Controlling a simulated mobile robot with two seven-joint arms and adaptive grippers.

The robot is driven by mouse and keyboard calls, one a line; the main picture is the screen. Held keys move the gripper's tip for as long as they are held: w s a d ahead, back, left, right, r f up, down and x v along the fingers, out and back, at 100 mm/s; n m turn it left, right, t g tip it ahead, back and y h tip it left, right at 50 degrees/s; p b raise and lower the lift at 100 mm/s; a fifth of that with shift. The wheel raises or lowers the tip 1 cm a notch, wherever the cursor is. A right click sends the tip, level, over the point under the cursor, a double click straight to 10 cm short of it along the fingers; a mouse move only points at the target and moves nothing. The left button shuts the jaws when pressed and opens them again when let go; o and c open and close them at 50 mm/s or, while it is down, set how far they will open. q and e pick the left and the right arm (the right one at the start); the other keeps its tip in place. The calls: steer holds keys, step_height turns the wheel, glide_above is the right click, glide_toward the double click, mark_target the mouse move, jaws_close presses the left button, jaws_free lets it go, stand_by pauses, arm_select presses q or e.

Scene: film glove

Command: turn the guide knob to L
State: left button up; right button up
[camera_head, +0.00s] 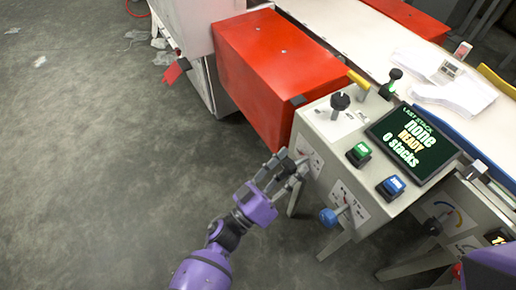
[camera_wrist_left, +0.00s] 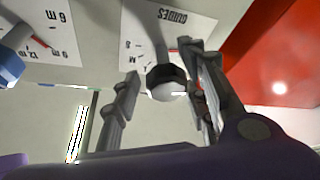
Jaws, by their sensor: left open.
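The guide knob (camera_wrist_left: 166,82) shows in the left wrist view as a dark collar with a pale round end on a grey lever. It stands out from a white plate (camera_wrist_left: 172,22) marked GUIDES, with small scale letters beside it. My left gripper (camera_wrist_left: 163,68) is open, with one finger on either side of the knob; I cannot tell whether either finger touches it. In the head view my left gripper (camera_head: 284,162) is at the front panel of the grey console, by the white plate (camera_head: 309,155), and hides the knob. I do not see my right gripper.
A blue knob (camera_head: 328,217) on a second scale plate (camera_head: 349,202) sits to the right on the same panel. The console top has a screen (camera_head: 413,143), a green button (camera_head: 358,154) and a blue button (camera_head: 390,188). A red box (camera_head: 275,75) stands behind. The floor at left is open.

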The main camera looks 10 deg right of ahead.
arm_select(q)
jaws_close()
steer(key=shift+f+m, duration=0.1)
steer(key=shift+m, duration=0.2)
